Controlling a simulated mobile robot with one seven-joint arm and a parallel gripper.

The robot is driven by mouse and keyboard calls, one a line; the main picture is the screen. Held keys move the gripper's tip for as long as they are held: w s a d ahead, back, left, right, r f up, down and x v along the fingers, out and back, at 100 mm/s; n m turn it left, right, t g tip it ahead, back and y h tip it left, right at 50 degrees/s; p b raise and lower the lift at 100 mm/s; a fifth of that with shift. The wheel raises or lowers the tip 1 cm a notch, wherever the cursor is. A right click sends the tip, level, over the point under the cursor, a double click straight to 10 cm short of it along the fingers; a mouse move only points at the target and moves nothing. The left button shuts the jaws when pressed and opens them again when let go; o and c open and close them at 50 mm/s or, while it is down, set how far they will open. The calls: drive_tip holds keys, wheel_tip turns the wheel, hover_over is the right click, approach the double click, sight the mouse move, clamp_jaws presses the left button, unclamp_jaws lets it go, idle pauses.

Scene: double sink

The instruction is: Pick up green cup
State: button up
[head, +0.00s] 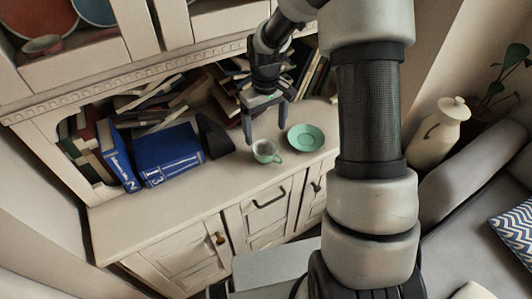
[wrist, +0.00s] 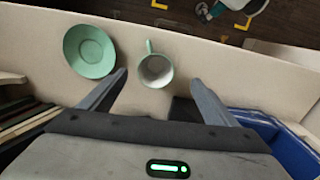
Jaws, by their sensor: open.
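The green cup (head: 265,153) stands upright on the cabinet top, near its front edge. In the wrist view the cup (wrist: 155,71) shows its pale inside, with its handle pointing toward the top of the picture. My gripper (head: 266,132) is open, pointing down just behind and above the cup in the head view. In the wrist view the cup lies between the two fingertips of my gripper (wrist: 160,78), with nothing held. I cannot tell the exact height of the fingertips above the cup.
A green saucer (head: 306,137) lies right of the cup. Blue books (head: 172,157) and a dark object (head: 214,136) stand to the left. More books fill the shelf behind. A hutch overhangs above. A white jug (head: 439,134) stands at the right.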

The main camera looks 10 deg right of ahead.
sight(267, 151)
drive_tip(key=shift+w+d+f, duration=0.1)
drive_tip(key=shift+f, duration=1.75)
drive_tip(key=shift+w+d+f, duration=0.1)
drive_tip(key=shift+f, duration=1.8)
drive_tip(key=shift+w+d+f, duration=0.1)
drive_tip(key=shift+f, duration=1.75)
